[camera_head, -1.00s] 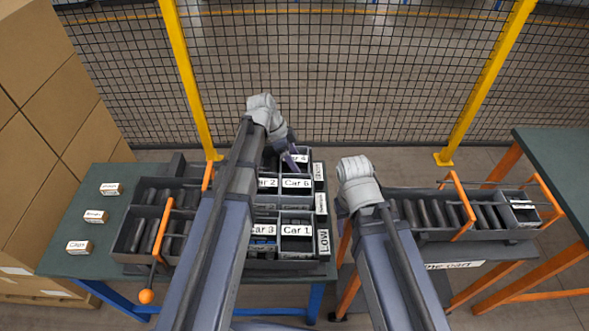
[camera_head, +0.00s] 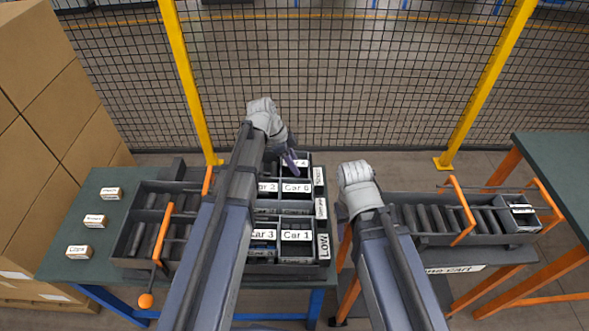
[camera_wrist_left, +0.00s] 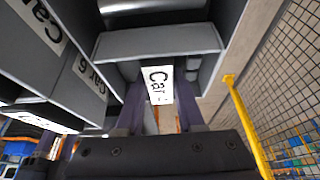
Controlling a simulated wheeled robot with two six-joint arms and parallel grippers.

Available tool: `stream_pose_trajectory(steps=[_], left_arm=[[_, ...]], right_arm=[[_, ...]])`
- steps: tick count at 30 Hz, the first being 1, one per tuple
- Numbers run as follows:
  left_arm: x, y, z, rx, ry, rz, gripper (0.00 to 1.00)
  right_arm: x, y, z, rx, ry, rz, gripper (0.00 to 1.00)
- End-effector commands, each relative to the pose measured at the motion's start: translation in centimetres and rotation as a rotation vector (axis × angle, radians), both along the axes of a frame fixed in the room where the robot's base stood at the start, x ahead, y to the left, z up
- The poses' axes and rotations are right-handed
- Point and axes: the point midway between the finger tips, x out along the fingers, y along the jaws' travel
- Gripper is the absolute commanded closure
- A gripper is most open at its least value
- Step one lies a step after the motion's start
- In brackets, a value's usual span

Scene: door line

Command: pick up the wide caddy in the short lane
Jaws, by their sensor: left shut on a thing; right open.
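A grey divided rack on the table holds bins with white Car labels, among them Car 6 (camera_head: 296,187), Car 3 (camera_head: 263,234) and Car 1 (camera_head: 297,236). My left gripper (camera_head: 291,161) is at the rack's far row, by the Car 4 bin (camera_head: 299,163). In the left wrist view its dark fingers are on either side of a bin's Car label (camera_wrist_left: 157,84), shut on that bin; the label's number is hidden. My right gripper (camera_head: 343,208) is open and empty, right of the rack. I cannot tell which bin is the wide caddy.
Slotted racks with orange bars stand left (camera_head: 150,228) and right (camera_head: 430,218) of the Car bins. Small labelled boxes (camera_head: 94,221) lie at the table's left. A mesh fence (camera_head: 320,90) closes off the back. My left arm hides part of the middle.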

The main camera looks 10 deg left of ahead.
Motion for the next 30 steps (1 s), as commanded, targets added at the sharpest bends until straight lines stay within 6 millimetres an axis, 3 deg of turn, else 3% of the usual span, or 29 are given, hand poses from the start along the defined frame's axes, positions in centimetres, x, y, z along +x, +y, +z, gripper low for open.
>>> stream_pose_trajectory(steps=[17,23,30], left_arm=[[0.0,0.0,0.3,0.0,0.0,0.0,1.0],[0.0,0.0,1.7,0.0,0.0,0.0,1.0],[0.0,0.0,5.0,-0.001,0.0,0.0,1.0]], right_arm=[[0.0,0.0,0.3,0.0,0.0,0.0,0.5],[0.0,0.0,1.7,0.0,0.0,0.0,0.5],[0.0,0.0,5.0,0.0,0.0,0.0,0.5]])
